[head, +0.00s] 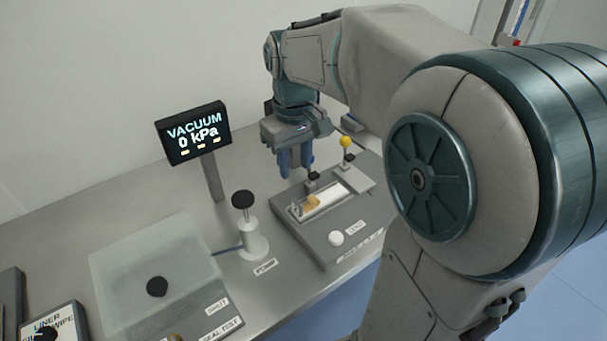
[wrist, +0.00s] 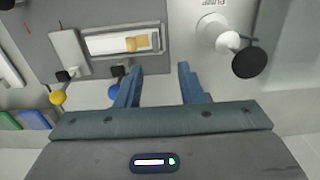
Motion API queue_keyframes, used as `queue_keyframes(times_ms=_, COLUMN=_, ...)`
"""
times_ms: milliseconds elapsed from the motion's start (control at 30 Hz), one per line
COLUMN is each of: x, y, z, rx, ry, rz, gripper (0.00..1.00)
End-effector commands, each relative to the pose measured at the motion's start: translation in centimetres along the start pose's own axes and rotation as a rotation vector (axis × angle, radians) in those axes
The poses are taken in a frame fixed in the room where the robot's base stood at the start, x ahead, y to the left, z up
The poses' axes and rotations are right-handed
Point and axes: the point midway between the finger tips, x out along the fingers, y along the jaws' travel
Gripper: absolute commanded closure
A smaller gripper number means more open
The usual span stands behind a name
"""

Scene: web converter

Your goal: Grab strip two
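No strip with a readable "two" shows. A pale strip with an orange-tan patch (head: 311,201) lies in the slot of a grey fixture (head: 318,247). The patch also shows in the wrist view (wrist: 138,44). I cannot tell whether this is strip two. My gripper (head: 297,175) points down above the back edge of the fixture, apart from the strip. In the wrist view its two blue fingers (wrist: 160,68) are spread with nothing between them.
A yellow ball knob (head: 345,142) stands on the fixture's back side, and a white button (head: 336,238) on its front. A white pump with a black knob (head: 243,200) stands left of it. A vacuum display (head: 193,133) reads 0 kPa. A clear-covered box (head: 160,262) stands front left.

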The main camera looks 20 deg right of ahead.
Motion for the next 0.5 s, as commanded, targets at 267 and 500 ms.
queue_keyframes(times_ms=267, x=4.0, y=0.3, z=-0.2, rx=-0.006, ry=-0.012, rz=-0.004, gripper=0.65)
queue_keyframes(times_ms=500, x=7.8, y=0.4, z=-0.2, rx=-0.004, ry=-0.009, rz=-0.003, gripper=0.65)
